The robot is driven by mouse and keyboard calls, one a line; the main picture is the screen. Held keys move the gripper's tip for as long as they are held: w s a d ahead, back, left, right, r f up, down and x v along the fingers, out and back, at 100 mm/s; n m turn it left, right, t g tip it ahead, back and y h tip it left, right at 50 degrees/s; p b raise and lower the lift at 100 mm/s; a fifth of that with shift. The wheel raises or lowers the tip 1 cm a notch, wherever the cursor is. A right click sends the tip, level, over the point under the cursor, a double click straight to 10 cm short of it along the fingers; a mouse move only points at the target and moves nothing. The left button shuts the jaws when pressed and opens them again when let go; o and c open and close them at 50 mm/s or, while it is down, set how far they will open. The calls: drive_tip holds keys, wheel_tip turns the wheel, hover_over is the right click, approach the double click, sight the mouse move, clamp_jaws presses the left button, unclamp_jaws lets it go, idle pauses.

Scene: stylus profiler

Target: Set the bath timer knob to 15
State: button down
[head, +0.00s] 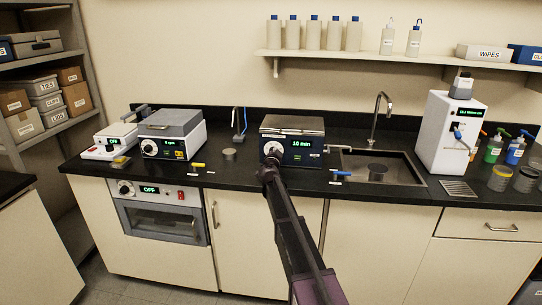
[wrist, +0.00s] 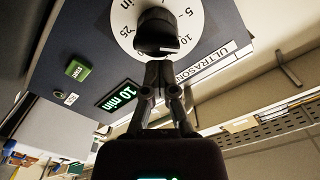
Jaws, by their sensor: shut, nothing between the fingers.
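The ultrasonic bath (head: 305,151) stands on the black counter, its lid closed. Its display reads "10 min" in green in the head view, and the display (wrist: 117,97) reads the same in the wrist view. The black timer knob (wrist: 157,30) sits on a white dial (wrist: 197,18) with 5, 10 and 25 legible; the 15 mark cannot be made out. My gripper (wrist: 158,65) is shut and empty, its fingertips right at the knob's edge; I cannot tell whether they touch.
A green START button (wrist: 77,70) is on the same panel. A sink (head: 380,166) with a tap lies to the right of the bath. Other instruments (head: 172,134) stand to the left. A small metal cup (head: 229,154) is on the counter between them.

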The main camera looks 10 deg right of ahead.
drive_tip(key=shift+m, duration=0.5)
drive_tip(key=shift+d+f, duration=0.1)
drive_tip(key=shift+s+d+f+m+b, duration=0.1)
drive_tip(key=shift+d+f+m+b, duration=0.1)
drive_tip(key=shift+m, duration=0.9)
drive_tip(key=shift+d+f+m+b, duration=0.1)
drive_tip(key=shift+f+m+b, duration=0.1)
drive_tip(key=shift+m, duration=0.9)
drive_tip(key=c, duration=1.2)
unclamp_jaws()
drive_tip(key=shift+o, duration=0.2)
drive_tip(key=shift+r, duration=0.1)
